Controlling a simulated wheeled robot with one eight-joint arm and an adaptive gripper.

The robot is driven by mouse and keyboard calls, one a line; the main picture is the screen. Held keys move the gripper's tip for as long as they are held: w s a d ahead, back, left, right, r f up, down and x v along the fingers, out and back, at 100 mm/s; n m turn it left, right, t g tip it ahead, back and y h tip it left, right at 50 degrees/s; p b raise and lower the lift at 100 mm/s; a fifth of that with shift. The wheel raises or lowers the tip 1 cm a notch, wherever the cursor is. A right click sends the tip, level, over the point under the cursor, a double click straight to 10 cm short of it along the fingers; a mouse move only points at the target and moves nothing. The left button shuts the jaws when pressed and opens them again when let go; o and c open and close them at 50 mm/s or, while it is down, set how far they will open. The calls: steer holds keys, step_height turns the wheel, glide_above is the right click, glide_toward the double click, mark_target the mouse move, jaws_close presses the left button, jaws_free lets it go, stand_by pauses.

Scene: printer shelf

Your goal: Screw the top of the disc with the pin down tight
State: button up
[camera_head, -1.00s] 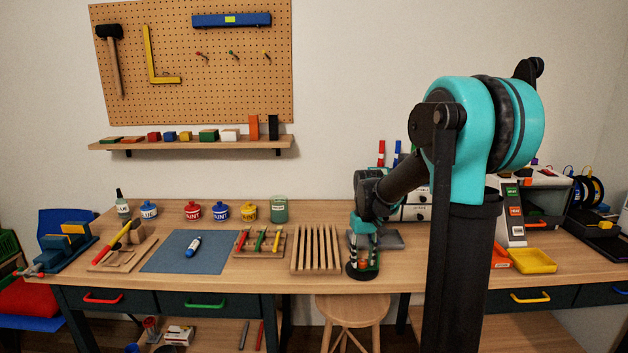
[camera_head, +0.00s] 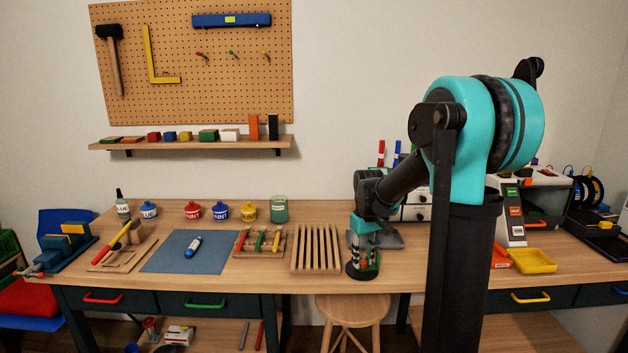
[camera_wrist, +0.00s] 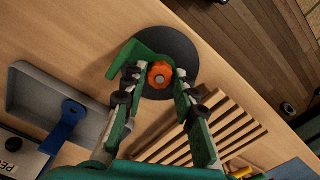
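A round black disc (camera_wrist: 186,52) lies flat near the table's front edge, and it also shows in the head view (camera_head: 362,274). A ridged orange knob (camera_wrist: 160,74) sits on top of it, at its middle. A green curved piece (camera_wrist: 140,54) stands at the left of the knob in the wrist view. My gripper (camera_wrist: 160,78) points down over the disc, also in the head view (camera_head: 363,266). Its two fingers lie on either side of the knob, drawn in close and seemingly against it. The pin and the thread under the knob are hidden.
A slatted wooden rack (camera_head: 316,249) stands close to the left of the disc. A grey tray (camera_wrist: 65,98) is on its other side, with a blue-handled thing at it. The table edge is close in front, with a stool (camera_head: 352,309) below.

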steer(key=shift+o, duration=1.2)
steer(key=shift+r, duration=0.1)
steer(key=shift+r, duration=3.45)
steer(key=shift+s, duration=0.1)
